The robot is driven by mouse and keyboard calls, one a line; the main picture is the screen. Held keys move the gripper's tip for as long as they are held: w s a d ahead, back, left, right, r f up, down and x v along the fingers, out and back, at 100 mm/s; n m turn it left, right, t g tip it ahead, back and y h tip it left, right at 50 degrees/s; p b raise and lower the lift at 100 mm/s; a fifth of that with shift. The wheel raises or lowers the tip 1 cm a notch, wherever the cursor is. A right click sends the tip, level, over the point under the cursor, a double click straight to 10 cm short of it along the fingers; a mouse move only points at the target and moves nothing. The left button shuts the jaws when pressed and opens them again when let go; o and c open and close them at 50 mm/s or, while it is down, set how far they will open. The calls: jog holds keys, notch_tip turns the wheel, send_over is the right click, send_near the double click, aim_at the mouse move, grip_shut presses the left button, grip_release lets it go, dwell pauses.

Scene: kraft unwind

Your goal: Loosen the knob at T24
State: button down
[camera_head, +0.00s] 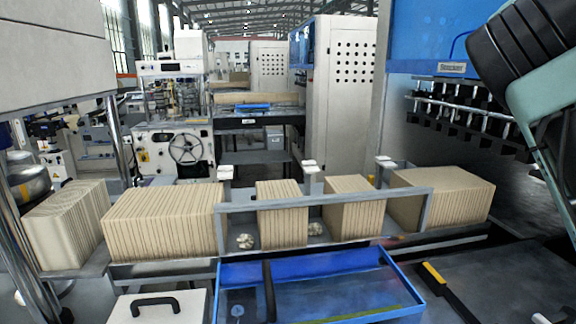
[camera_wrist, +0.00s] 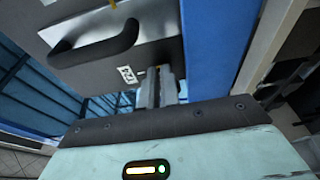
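Two small pale knob-like pieces show in the head view among the brown stacks: the left one (camera_head: 245,241) and the right one (camera_head: 317,229). I cannot tell whether either is the knob of T24. In the wrist view, the grey fingers of my gripper (camera_wrist: 160,86) stick out beyond the dark edge of my mint-green wrist. They stand close together with nothing visible between them. In the head view my arm shows at the upper right, and the gripper itself is out of the picture.
Stacks of brown board (camera_head: 163,222) stand along a conveyor behind a grey frame (camera_head: 330,205). A blue-rimmed tray (camera_head: 402,272) lies in front. A white box with a black handle (camera_head: 157,306) is at lower left. In the wrist view, a grey panel has a dark handle (camera_wrist: 100,45).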

jog(key=shift+w+a+r+b, duration=0.2)
jog(key=shift+w+r+b, duration=0.1)
jog(key=shift+r+b, duration=0.3)
jog(key=shift+s+f+b, duration=0.1)
jog(key=shift+s+b, duration=0.25)
jog(key=shift+b, duration=0.15)
jog(key=b+v, duration=0.1)
jog(key=v, duration=0.1)
jog(key=b+v, duration=0.1)
jog(key=w+b+v, duration=0.1)
jog(key=v, duration=0.1)
jog(key=shift+s+a, duration=0.1)
jog(key=shift+a, duration=0.4)
jog(key=w+d+n+g+h+p, duration=0.1)
jog(key=d+n+g+p, duration=0.2)
jog(key=d+p, duration=0.3)
jog(key=shift+w+r+g+p, duration=0.15)
jog(key=shift+r+g+p, duration=0.25)
jog(key=shift+g+p, duration=0.2)
